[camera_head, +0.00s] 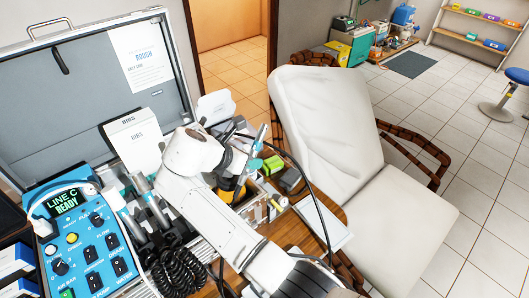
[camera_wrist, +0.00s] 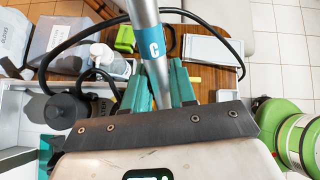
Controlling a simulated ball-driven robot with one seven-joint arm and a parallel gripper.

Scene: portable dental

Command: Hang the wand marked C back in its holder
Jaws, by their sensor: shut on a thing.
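The wand marked C (camera_wrist: 152,44) is a silver tube with a teal band bearing a white C, in the wrist view. My gripper (camera_wrist: 160,84) is shut on it just below the band, with a teal finger on each side. Silver-and-teal wands (camera_head: 150,202) stand at the left in dark holders (camera_head: 165,240). I cannot tell which holder is the one for C.
A blue control unit (camera_head: 75,240) showing "LINE C READY" stands at the left of the case (camera_head: 90,85). Black coiled hoses (camera_head: 178,270) lie below the holders. A black hose (camera_wrist: 80,36) loops near the wand. A white reclining chair (camera_head: 340,140) stands right of the table.

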